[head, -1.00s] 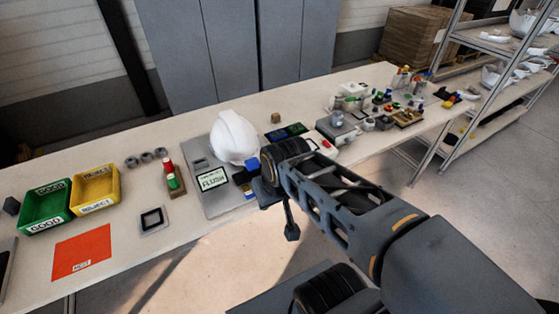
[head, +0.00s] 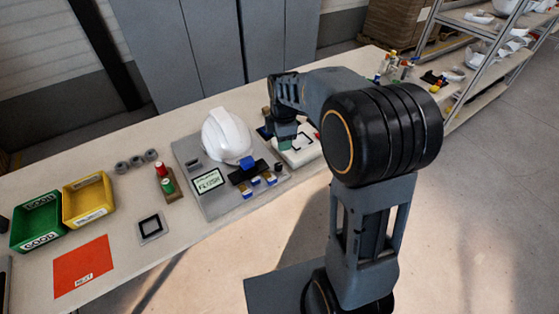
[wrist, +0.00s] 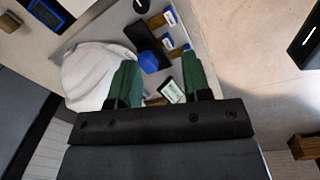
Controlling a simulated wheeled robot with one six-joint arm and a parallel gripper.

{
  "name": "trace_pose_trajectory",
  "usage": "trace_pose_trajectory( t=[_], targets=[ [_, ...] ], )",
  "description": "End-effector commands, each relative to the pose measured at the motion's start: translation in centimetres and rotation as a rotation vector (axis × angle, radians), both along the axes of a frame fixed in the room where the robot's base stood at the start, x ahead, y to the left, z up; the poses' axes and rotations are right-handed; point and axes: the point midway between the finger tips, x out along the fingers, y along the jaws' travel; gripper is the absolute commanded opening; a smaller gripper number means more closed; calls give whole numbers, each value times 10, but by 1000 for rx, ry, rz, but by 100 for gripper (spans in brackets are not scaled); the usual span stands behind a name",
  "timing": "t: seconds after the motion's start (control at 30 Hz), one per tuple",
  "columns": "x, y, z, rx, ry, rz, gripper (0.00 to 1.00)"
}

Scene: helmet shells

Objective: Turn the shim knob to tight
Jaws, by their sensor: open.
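A blue knob (head: 248,161), which looks like the shim knob, stands on a dark bar on the grey fixture plate (head: 188,150), just right of the white helmet shell (head: 227,136). In the wrist view the blue knob (wrist: 149,62) lies between my green finger pads and beyond their tips, with a gap. The helmet shell (wrist: 88,75) is partly hidden by the left pad. My gripper (head: 285,143) is open and empty, right of the knob in the head view. The label screen (head: 208,181) at the plate's front appears to read FLUSH. No knob setting is readable.
Small blue-and-white blocks (head: 257,182) line the plate's front right. A white device (head: 301,150) lies right of the plate. A red and green button post (head: 164,180), yellow bin (head: 88,200) and green bin (head: 37,220) stand left. Bench space in front of the plate is clear.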

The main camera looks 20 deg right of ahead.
Motion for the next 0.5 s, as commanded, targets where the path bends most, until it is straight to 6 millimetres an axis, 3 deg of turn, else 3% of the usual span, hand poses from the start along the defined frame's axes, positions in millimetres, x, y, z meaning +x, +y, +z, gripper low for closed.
trace_pose_trajectory(
  t=[0.1, 0.2, 0.5],
  targets=[
    [26, -1, -15, -14, 39, 221, 44],
    [39, -2, -26, -18, 59, 359, 44],
    [50, -2, -59, -19, 80, 502, 44]
  ],
)
